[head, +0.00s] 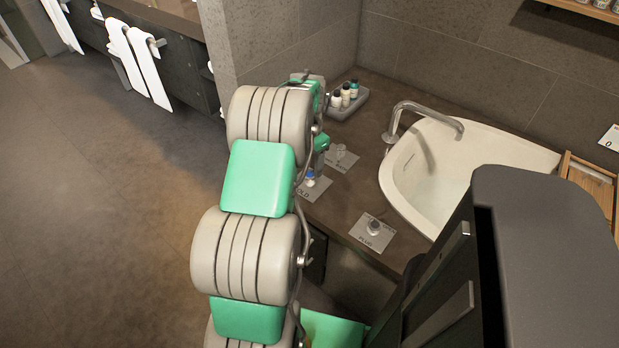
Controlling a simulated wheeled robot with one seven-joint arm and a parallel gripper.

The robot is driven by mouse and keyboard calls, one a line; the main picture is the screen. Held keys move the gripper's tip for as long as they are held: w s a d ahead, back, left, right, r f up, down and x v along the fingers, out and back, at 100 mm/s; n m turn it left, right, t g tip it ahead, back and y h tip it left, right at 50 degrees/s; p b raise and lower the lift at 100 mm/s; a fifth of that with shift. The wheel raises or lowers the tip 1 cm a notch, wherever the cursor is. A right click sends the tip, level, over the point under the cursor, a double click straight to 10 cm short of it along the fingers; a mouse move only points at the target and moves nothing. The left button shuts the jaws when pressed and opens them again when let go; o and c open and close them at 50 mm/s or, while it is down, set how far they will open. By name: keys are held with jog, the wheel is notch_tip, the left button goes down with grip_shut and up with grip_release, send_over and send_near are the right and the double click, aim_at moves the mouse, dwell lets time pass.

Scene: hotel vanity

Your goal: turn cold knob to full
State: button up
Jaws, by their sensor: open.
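The cold knob (310,179) has a blue top and stands on a grey plate (320,190) whose label is partly covered, with "OLD" readable. It is on the brown counter, left of the basin. My gripper (318,168) points down just above or beside the cold knob. My arm hides much of the gripper. It is open, with nothing seen between the fingers. I cannot tell whether a finger touches the knob, and the knob's turn angle is too small to read.
Another knob (341,151) on its plate stands just behind. A plug knob (374,226) is nearer, right. The faucet (412,112) arches over the white basin (394,184). A tray (357,107) of small bottles sits by the wall. A wooden tray (603,192) lies far right.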

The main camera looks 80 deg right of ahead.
aim_at(310, 174)
notch_tip(310, 174, down, 5)
jog(key=shift+f, duration=0.2)
grip_shut()
dwell(0.6)
